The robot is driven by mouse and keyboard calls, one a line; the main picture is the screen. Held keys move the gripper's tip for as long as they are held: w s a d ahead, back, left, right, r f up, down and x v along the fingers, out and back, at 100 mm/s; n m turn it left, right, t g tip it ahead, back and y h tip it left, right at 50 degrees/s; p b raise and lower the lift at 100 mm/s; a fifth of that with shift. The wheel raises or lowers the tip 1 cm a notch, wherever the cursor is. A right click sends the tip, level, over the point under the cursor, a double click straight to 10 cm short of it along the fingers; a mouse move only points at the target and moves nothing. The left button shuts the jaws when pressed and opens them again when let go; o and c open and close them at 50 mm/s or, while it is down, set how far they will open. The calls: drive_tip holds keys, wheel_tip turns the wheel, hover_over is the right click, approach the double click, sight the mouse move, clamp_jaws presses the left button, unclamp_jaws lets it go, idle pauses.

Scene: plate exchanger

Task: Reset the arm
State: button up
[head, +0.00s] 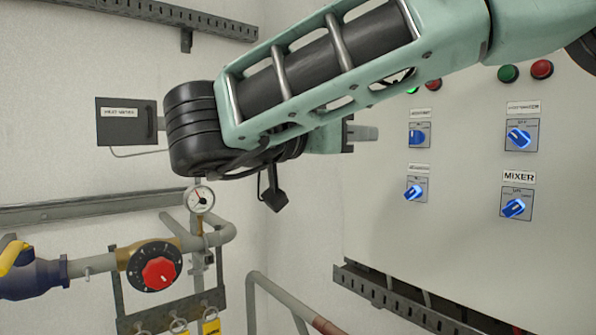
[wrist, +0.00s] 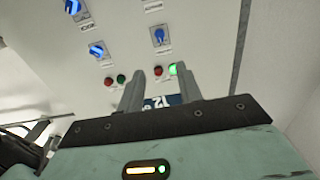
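My arm crosses the upper part of the head view, and my gripper (head: 362,133) points right, in front of the white control panel (head: 440,240). In the wrist view my gripper (wrist: 160,88) has its two grey fingers standing apart with nothing held between them. Beyond the fingers the panel face shows, with a lit green button (wrist: 173,69), a red button (wrist: 158,71) and a dark blue label (wrist: 160,101). The head view shows the fingers only from the side, apart from the blue knobs.
Blue knobs, one at the MIXER label (head: 515,208), stick out of the panel. Pipes with a red-knobbed valve (head: 159,272) and a gauge (head: 200,198) stand at lower left. A dark box (head: 127,121) is on the wall behind my arm. A cable tray (head: 400,300) runs below the panel.

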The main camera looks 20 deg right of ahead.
drive_tip(key=w+a+f+n+t+y+b, duration=0.4)
drive_tip(key=w+a+f+n+t+y, duration=0.3)
drive_tip(key=w+a+n+t+y, duration=0.4)
drive_tip(key=s+a+f+n+g+y+b, duration=0.2)
drive_tip(key=s+a+f+n+y, duration=0.1)
drive_tip(key=a+f+y, duration=0.4)
drive_tip(key=s+a+f+n+g+y+b, duration=0.1)
drive_tip(key=s+a+f+n+g+y, duration=0.25)
drive_tip(key=f, duration=0.55)
drive_tip(key=s+d+f+n+g+y+b, duration=0.1)
drive_tip(key=s+d+f+n+g+b, duration=0.15)
drive_tip(key=s+f+g, duration=0.7)
drive_tip(key=s+d+f+n+g+h+b, duration=0.1)
drive_tip(key=s+d+f+h, duration=0.4)
drive_tip(key=s+d+f, duration=0.5)
drive_tip(key=s+f+g, duration=0.1)
drive_tip(key=s+f, duration=0.2)
drive_tip(key=shift+s+d+f+n+b, duration=0.2)
drive_tip(key=shift+d+f+n+b, duration=0.1)
drive_tip(key=shift+d+f+n, duration=0.1)
